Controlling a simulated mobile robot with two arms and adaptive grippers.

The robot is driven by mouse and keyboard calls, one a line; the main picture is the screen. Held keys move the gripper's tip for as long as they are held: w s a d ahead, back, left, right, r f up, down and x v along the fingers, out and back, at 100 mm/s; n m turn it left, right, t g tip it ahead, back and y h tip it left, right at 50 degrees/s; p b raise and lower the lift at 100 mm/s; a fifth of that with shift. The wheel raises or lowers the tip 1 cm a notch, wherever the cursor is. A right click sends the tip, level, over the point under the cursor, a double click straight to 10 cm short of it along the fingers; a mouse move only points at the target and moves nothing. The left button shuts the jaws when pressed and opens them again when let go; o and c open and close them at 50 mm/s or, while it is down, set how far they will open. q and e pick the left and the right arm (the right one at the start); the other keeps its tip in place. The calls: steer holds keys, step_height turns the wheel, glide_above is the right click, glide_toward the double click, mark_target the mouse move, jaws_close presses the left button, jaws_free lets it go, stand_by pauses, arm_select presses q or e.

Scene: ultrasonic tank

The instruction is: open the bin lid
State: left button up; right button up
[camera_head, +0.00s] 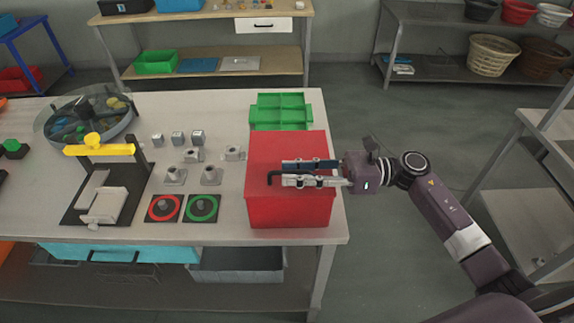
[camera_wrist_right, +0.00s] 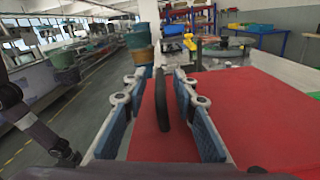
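The red bin (camera_head: 289,213) stands at the right end of the table with its flat red lid (camera_head: 285,145) down on it. The lid's black handle (camera_head: 271,176) is partly hidden by my gripper in the head view. My right gripper (camera_head: 284,172) reaches in from the right, low over the lid. In the right wrist view, the upright black handle (camera_wrist_right: 163,100) stands between the two blue-padded fingers, with a gap visible on each side. The right gripper is open around the handle. My left gripper is not in view.
A green divided tray (camera_head: 281,112) sits behind the bin. Small metal parts (camera_head: 192,155) and red and green ringed pads (camera_head: 202,208) lie to its left. A black stand with a yellow top (camera_head: 99,150) is further left. The floor right of the table is clear.

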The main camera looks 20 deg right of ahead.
steer(key=shift+x, duration=0.95)
jaws_close()
